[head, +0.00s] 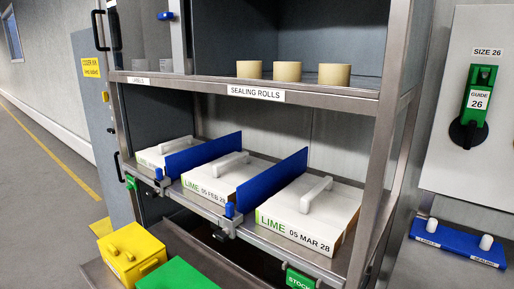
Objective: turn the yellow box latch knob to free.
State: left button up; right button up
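A yellow box (143,243) sits at the lower left, beside a green box or lid (178,275) that the bottom edge cuts off. On its top are a raised yellow bar (121,251) and a small knob-like end. Its front face carries a small label, too small to read. I cannot tell which part is the latch knob or which way it is turned. Neither of my grippers is in view.
A metal rack holds white LIME cartons (310,212) between blue dividers (268,181), with sealing rolls (289,71) above. An open-looking grey door (99,130) stands left. A blue tray (452,240) with white knobs lies right. Floor at left is clear.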

aim_at(131, 257)
jog(key=u, duration=1.1)
